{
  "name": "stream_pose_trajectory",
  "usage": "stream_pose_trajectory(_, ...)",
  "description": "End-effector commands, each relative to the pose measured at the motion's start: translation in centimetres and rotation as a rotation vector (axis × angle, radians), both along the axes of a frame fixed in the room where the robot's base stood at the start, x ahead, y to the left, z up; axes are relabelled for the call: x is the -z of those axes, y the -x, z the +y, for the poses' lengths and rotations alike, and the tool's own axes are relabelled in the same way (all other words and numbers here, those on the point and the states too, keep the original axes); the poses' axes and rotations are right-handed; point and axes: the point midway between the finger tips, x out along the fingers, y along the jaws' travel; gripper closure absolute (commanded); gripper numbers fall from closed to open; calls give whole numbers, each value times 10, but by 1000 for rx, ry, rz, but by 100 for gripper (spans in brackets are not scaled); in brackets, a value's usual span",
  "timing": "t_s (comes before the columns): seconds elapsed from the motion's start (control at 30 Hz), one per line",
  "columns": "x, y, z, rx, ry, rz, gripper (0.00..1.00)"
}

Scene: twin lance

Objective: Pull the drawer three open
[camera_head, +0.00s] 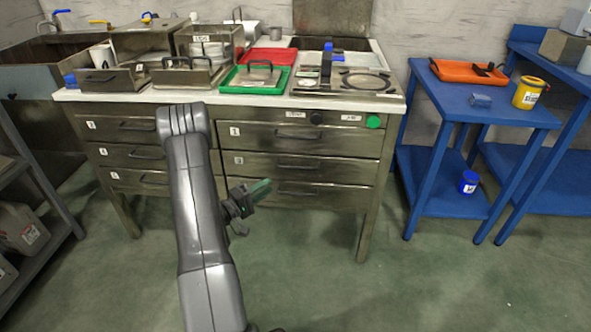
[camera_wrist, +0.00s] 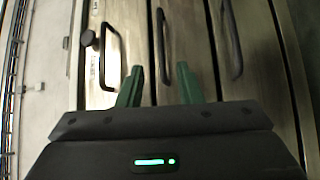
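The metal workbench has a right-hand stack of drawers, all shut. Its middle drawer (camera_head: 345,168) carries a small label that seems to read 3. The top drawer (camera_head: 350,140) is labelled 1; the bottom drawer's label is hidden behind my gripper. My gripper (camera_head: 262,188), with green fingers, is in front of the lower right-hand drawers. In the wrist view my gripper (camera_wrist: 160,76) is open, with the middle bar handle (camera_wrist: 161,40) lined up between its fingertips. Whether the fingers touch it cannot be told. Another handle (camera_wrist: 233,40) lies to the right, one to the left.
A left-hand drawer stack (camera_head: 120,153) is partly behind my arm. Trays and racks stand on the worktop (camera_head: 180,96). A bench leg (camera_head: 368,230) and a blue table (camera_head: 420,165) stand to the right. The floor (camera_head: 310,270) before the drawers is clear.

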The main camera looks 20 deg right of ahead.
Motion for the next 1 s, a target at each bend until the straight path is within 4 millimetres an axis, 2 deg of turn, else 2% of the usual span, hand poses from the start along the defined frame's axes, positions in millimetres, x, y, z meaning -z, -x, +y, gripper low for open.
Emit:
stream_pose_trajectory(0.13,3,-3,-6,-10,5,-7,68)
stream_pose_trajectory(0.27,0,-6,-24,-6,5,-9,68)
stream_pose_trajectory(0.7,-12,-26,-109,-7,4,-7,68)
stream_pose_trajectory(0.83,-15,-30,-124,-8,4,-6,68)
stream_pose_trajectory(1.0,-16,-32,-132,-8,4,-5,68)
